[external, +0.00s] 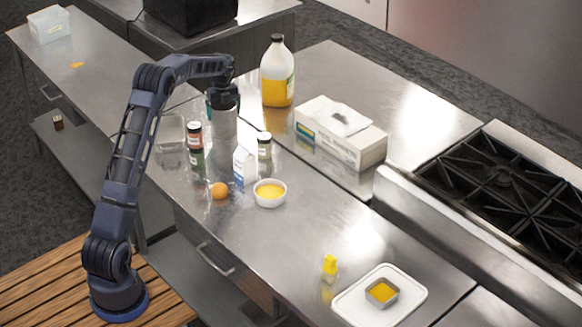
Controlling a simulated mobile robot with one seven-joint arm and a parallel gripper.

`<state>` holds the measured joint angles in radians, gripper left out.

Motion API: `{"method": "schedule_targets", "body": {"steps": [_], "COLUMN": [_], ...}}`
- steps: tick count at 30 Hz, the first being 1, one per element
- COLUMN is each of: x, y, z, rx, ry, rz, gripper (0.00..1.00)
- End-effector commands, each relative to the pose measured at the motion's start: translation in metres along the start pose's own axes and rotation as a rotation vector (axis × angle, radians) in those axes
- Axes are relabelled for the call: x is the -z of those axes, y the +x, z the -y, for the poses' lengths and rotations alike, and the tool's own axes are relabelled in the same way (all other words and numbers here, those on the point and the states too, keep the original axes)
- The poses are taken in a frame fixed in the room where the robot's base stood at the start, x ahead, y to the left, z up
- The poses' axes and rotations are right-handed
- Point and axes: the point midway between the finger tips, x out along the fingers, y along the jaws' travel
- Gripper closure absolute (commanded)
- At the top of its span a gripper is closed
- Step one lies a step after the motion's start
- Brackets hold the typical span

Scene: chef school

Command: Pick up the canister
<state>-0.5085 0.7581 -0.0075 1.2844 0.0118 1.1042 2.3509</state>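A tall grey cylinder, which looks like the canister (223,132), stands upright on the steel counter among several small items. My arm reaches over from the left, and my gripper (223,104) points down at the top of the canister. The gripper overlaps the canister's upper end in the picture. I cannot tell whether the fingers touch it, straddle it or are open or shut. The canister's base is partly hidden by the items in front.
Close by are a red-topped jar (194,135), a small carton (244,165), a dark-lidded jar (264,146), an orange (220,191) and a white bowl (270,202). A large jug (278,75) and a box (341,137) stand behind. The front counter is mostly clear.

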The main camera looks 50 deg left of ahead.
Motion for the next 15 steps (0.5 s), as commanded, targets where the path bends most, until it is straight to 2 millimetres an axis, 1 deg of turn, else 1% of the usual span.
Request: {"method": "schedule_targets", "body": {"steps": [1,2,3,5,6,10,15], "x": [0.0000,0.0000,0.0000,0.0000,0.0000,0.0001,-0.0001], "y": [-0.0001,-0.0001,-0.0002,-0.0002,-0.0002,-0.0003,-0.0013], "z": [0.0000,0.0000,0.0000,0.0000,0.0000,0.0000,0.0002], "rx": [0.000,0.000,0.000,0.000,0.000,0.000,0.001], "ry": [0.000,0.000,0.000,0.000,0.000,0.000,0.000], "rz": [0.000,0.000,0.000,0.000,0.000,0.000,0.001], "gripper": [0.12,0.18,0.26,0.37,0.45,0.71,0.71]}}
